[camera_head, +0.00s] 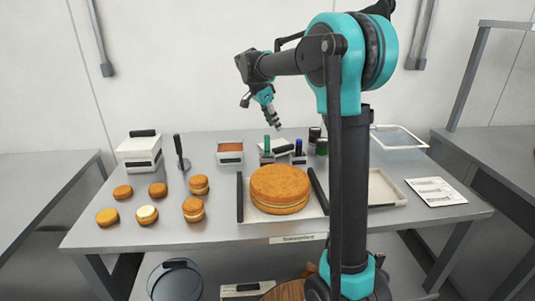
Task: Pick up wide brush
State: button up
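I cannot tell for sure which thing is the wide brush. A dark-handled flat tool (179,148) stands farther left. My gripper (275,123) points down in the air above the back of the table, near the green and blue handles in the picture. It seems to touch nothing. Its fingers are too small to show whether they are open.
A large round cake (279,186) sits on a tray between dark bars. Several small rounds (158,190) lie at left, near a white box (140,150). An orange-filled container (230,150), dark jars (321,146) and a white card (435,191) are on the steel table (120,226).

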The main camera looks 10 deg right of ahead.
jog(key=shift+o, duration=0.5)
notch_tip(320, 180, up, 10)
jog(key=m+g+y, duration=0.2)
jog(key=m+y, duration=0.2)
send_over(267, 154)
jog(key=f, duration=1.1)
jog(key=w+f, duration=0.1)
jog(key=f, duration=0.5)
jog(key=shift+d, duration=0.1)
grip_shut()
